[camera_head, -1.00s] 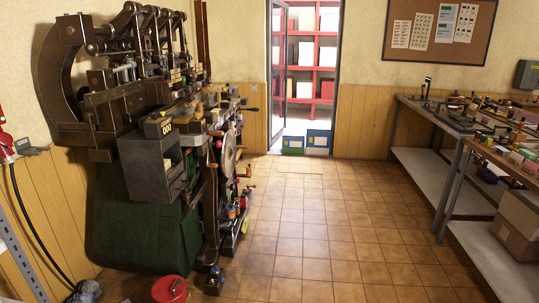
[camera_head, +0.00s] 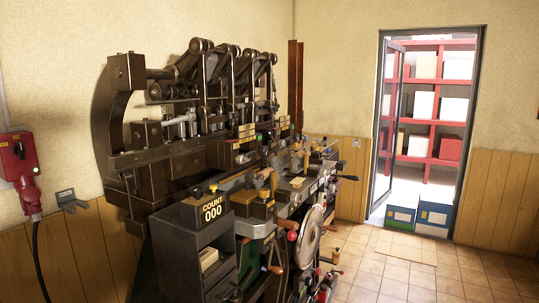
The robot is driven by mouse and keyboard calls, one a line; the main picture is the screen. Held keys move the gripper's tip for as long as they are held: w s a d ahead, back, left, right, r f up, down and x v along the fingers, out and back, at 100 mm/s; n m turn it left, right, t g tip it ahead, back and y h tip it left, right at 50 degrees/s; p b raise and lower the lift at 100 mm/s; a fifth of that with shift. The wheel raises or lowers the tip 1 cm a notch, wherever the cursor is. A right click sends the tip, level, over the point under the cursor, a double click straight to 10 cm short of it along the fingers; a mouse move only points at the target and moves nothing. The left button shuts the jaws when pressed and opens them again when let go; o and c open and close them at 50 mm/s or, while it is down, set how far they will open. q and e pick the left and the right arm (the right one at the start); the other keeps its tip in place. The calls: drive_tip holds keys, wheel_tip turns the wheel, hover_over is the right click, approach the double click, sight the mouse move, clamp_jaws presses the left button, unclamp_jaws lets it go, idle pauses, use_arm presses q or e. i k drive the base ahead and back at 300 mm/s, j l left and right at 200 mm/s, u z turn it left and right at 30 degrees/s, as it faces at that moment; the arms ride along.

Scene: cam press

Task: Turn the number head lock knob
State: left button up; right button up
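A large dark press machine (camera_head: 150,180) stands along the left wall, with several arms and levers on top. A counter box (camera_head: 212,207) reading "COUNT 000" sits at its near end, with a small yellow knob (camera_head: 213,188) on top. Several small knobs and handles line the machine's front side, including a red ball knob (camera_head: 292,236). I cannot tell which one is the number head lock knob. Neither of my grippers is in view.
A red switch box (camera_head: 18,160) with a black cable hangs on the left wall. Tiled floor (camera_head: 400,275) is open to the right of the machine. A doorway at the back right shows red shelves (camera_head: 446,112), with blue and green boxes (camera_head: 400,217) at its foot.

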sight(264, 150)
drive_tip(key=i+l, duration=0.35)
drive_tip(key=i+l+u, duration=0.15)
drive_tip(key=i+l, duration=0.25)
drive_tip(key=l, duration=0.15)
